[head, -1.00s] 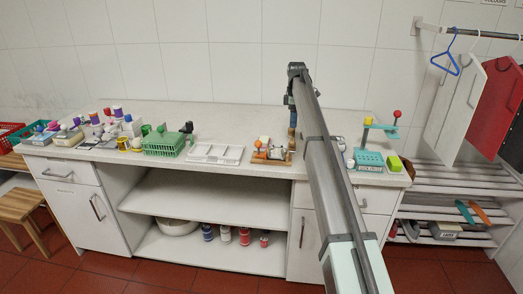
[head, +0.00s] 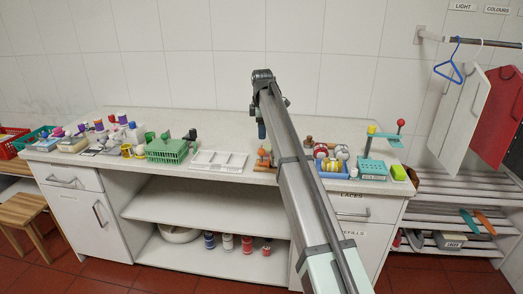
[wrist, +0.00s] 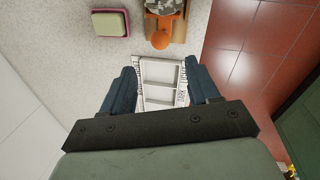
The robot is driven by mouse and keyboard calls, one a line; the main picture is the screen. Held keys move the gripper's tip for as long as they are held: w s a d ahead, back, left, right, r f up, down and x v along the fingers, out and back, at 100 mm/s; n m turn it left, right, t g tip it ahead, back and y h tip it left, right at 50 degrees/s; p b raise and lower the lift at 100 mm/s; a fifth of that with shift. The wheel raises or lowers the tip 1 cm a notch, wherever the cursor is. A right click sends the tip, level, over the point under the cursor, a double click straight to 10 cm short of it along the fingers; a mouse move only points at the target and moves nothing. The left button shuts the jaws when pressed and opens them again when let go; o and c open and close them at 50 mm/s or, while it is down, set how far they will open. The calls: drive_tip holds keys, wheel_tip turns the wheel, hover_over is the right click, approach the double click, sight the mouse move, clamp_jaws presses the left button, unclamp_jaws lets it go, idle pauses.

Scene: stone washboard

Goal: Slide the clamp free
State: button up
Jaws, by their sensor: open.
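An orange part with a round orange knob (wrist: 160,40) lies on a wooden board (wrist: 180,27) at the top of the wrist view; I take this to be the clamp. A grey patterned piece sits against it, cut off by the frame edge. In the head view the orange part (head: 262,154) shows just left of my arm, which hides most of the board. My gripper (wrist: 161,76) is open and empty, its blue fingers apart above the white divided tray (wrist: 158,99). The knob is beyond the fingertips, not between them. In the head view my gripper (head: 262,130) hangs above the counter.
The white tray (head: 218,167) lies left of the board, with a green basket (head: 167,150) further left. Right of my arm are a blue tray (head: 332,174) of rolls and a teal stand (head: 372,167). A pink and green block (wrist: 110,23) lies near the board.

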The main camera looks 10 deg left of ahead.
drive_tip(key=f, duration=0.3)
drive_tip(key=w+f, duration=0.1)
drive_tip(key=f, duration=0.3)
drive_tip(key=w+f, duration=0.1)
drive_tip(key=f, duration=0.2)
drive_tip(key=shift+a+f, duration=0.15)
drive_tip(key=shift+f, duration=0.15)
clamp_jaws()
idle(0.3)
